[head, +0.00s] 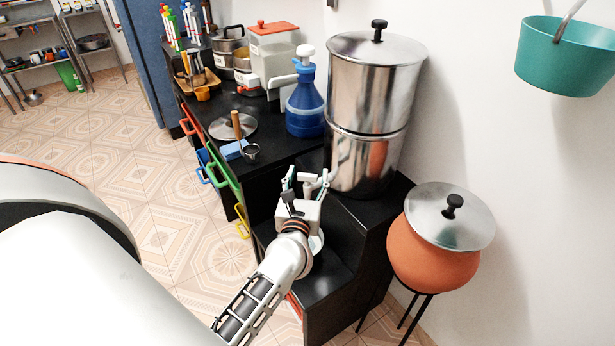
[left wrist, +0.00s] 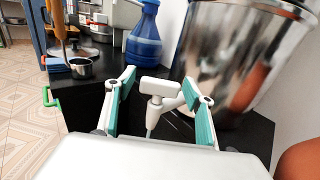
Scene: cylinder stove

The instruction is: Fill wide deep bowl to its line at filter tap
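The steel filter (head: 365,105) stands on a black stepped stand. Its white tap (left wrist: 158,88) sticks out at the lower front, between the fingers of my left gripper (head: 307,179). The gripper's teal-padded fingers are spread, with gaps on both sides of the tap in the left wrist view (left wrist: 160,100). A thin pale line hangs below the tap; I cannot tell whether it is water. A pale round rim (head: 317,242), perhaps the bowl, shows on the lower step, mostly hidden behind my gripper. Its fill line and water level are not visible. My right gripper is not in view.
A blue pump bottle (head: 305,105) stands left of the filter. A pan lid (head: 233,127), a small ladle cup (head: 251,152) and a blue sponge (head: 233,150) lie nearby on the counter. A lidded clay pot (head: 432,255) stands close on the right.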

